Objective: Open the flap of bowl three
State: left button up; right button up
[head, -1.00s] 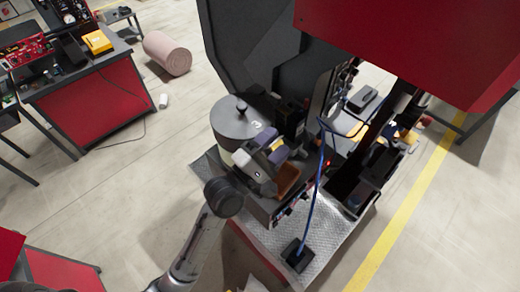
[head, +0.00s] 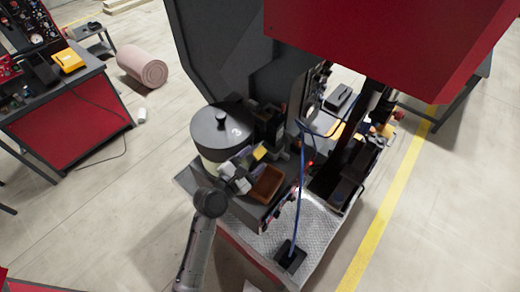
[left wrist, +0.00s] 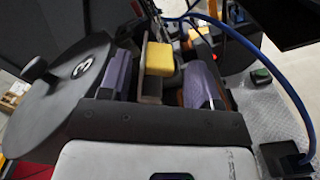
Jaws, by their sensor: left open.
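Bowl three is a dark grey round container with a knobbed lid marked "3" (head: 221,128). Its lid also fills the left side of the left wrist view (left wrist: 55,105). A small yellow block (head: 259,152) stands beside the bowl, to its right; I cannot tell whether it is the flap or part of it. My left gripper (head: 245,165) is open beside the bowl. In the left wrist view, its two purple-faced fingers (left wrist: 160,80) are apart, with the yellow block (left wrist: 160,58) showing between them. Contact cannot be told. My right gripper is not in view.
A brown open tray (head: 267,185) lies just right of my left gripper. A blue cable (head: 299,190) rises from a black base (head: 290,256) on the patterned plate. A tall dark panel (head: 235,50) stands behind the bowl. A red housing (head: 380,45) overhangs the right.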

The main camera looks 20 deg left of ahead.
aim_at(255, 158)
pick_arm(q)
jog(key=shift+x, duration=1.8)
jog(key=c, duration=0.8)
jog(key=shift+c, duration=0.2)
